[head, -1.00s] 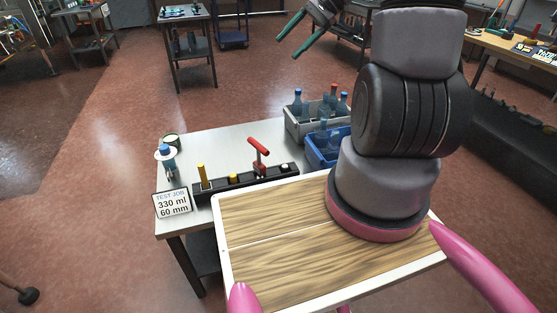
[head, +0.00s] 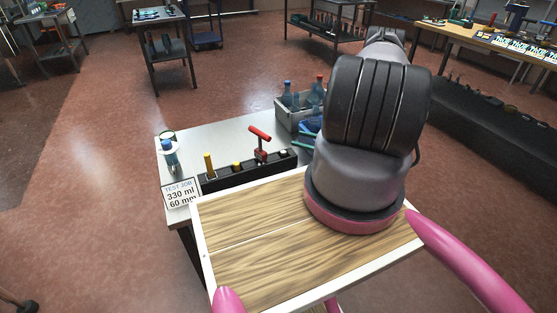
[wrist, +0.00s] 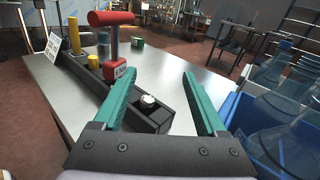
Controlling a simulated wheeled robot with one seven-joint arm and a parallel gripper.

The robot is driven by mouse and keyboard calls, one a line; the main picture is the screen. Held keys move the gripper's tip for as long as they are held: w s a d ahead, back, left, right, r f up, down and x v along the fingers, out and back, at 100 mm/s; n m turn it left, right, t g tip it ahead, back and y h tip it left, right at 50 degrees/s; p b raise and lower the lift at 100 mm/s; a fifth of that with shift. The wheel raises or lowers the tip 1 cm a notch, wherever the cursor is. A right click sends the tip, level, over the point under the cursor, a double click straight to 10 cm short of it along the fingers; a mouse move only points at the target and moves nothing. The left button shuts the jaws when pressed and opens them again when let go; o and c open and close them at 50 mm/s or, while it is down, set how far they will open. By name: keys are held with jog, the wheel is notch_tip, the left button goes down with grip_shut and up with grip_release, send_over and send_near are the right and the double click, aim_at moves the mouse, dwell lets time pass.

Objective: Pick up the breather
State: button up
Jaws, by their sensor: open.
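A black rack (head: 240,172) on the metal table holds several small parts. Its near-end slot in the wrist view holds a small silver-white domed piece (wrist: 148,101), which may be the breather; no label confirms this. In the head view, my arm hides most of the gripper, and only a teal finger shows near the rack's right end.
A blue crate of bottles (wrist: 242,122) stands close beside my right finger. A grey crate (head: 288,118) is behind it. A test job sign (head: 181,194) and a blue-topped bottle (head: 170,156) are at the table's left. Bare tabletop (wrist: 165,75) lies beyond the rack.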

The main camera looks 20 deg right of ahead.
aim_at(287, 154)
jog(key=s+f+m+h, duration=0.1)
jog(key=f, duration=0.1)
jog(key=s+f+m+t+h, duration=0.1)
jog(key=f, duration=0.2)
jog(key=s+f+m+t, duration=0.1)
jog(key=s+f, duration=0.1)
jog(key=shift+f+m+h, duration=0.3)
jog(key=shift+h, duration=0.1)
jog(key=shift+w+a+f, duration=0.1)
jog(key=shift+w+a, duration=0.1)
jog(key=shift+w, duration=0.1)
jog(key=x, duration=0.4)
jog(key=shift+w+a, duration=0.1)
jog(key=shift+w, duration=0.1)
jog(key=shift+x, duration=2.7)
jog(key=shift+s+a+f, duration=0.1)
jog(key=shift+a+f, duration=0.05)
grip_shut()
